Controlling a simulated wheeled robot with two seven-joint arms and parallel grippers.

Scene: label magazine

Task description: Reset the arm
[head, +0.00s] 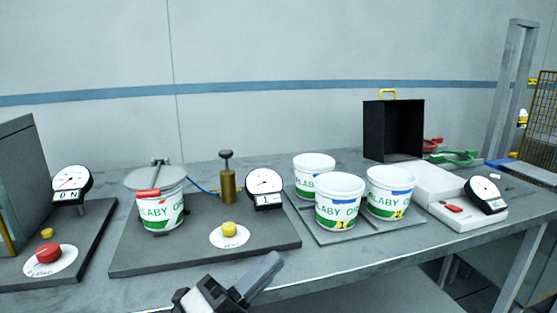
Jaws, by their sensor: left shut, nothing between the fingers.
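My left gripper (258,277) shows at the bottom centre of the head view, in front of the bench's front edge. It is shut and empty, apart from the buckets and gauges. My right gripper is not in view. The rest of my left arm is cut off by the lower frame edge.
The grey bench (340,256) carries a dark plate (130,263) with a lidded bucket, a gauge (264,186) and a yellow button (229,229). Several white buckets (340,190) stand on a tray right of it. A black box (393,130) stands behind. A red button (48,253) is at left.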

